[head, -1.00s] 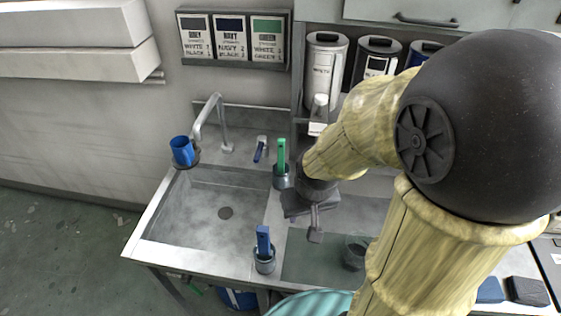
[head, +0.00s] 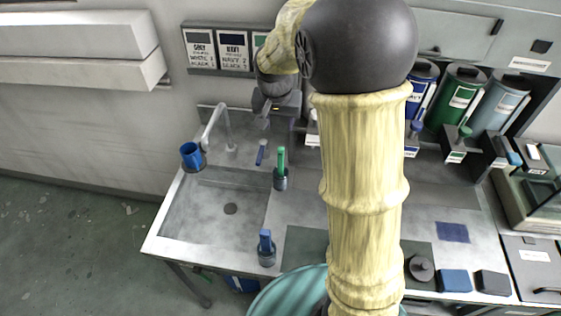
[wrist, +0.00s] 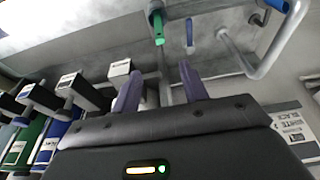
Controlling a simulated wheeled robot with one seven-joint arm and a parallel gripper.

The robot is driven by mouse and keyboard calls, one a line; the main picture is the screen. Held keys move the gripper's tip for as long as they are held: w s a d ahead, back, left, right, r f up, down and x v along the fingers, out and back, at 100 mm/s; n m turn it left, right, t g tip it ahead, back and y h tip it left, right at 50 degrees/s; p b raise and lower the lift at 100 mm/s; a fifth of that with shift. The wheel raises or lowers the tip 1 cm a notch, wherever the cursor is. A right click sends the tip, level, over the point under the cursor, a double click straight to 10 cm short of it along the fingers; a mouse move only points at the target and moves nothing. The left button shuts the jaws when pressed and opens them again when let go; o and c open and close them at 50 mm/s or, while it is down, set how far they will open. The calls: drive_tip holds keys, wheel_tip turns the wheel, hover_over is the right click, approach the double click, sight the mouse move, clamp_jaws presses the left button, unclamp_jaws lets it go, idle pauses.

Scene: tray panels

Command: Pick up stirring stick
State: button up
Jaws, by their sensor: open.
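A green stick (head: 281,157) stands upright in a small dark cup (head: 280,180) at the right rim of the sink. A blue stick (head: 265,237) stands in another dark cup (head: 267,256) at the front of the sink. I cannot tell which one is the stirring stick. My gripper (head: 264,121) is open and empty, raised behind the sink near the back wall. In the wrist view, the open fingers of my gripper (wrist: 161,88) are apart, with the green stick (wrist: 158,28) beyond them near the top.
A faucet (head: 226,128) and a blue cup (head: 191,154) stand by the sink (head: 200,215). A small blue-handled lever (head: 261,152) is behind it. Label panels (head: 199,48) hang on the wall. My arm hides part of the counter.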

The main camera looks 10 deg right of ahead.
sight(281, 149)
drive_tip(key=shift+f, duration=0.1)
drive_tip(key=p+x, duration=0.3)
drive_tip(key=x, duration=0.9)
drive_tip(key=shift+d+f, duration=0.1)
drive_tip(key=shift+a+p+x, duration=0.1)
drive_tip(key=shift+p+x, duration=0.7)
drive_tip(key=shift+x, duration=0.4)
drive_tip(key=shift+a+p+x, duration=0.15)
drive_tip(key=shift+p+x, duration=0.6)
drive_tip(key=shift+x, duration=0.4)
drive_tip(key=shift+w+d+f, duration=0.1)
drive_tip(key=shift+d+f, duration=0.05)
drive_tip(key=shift+f, duration=0.1)
clamp_jaws()
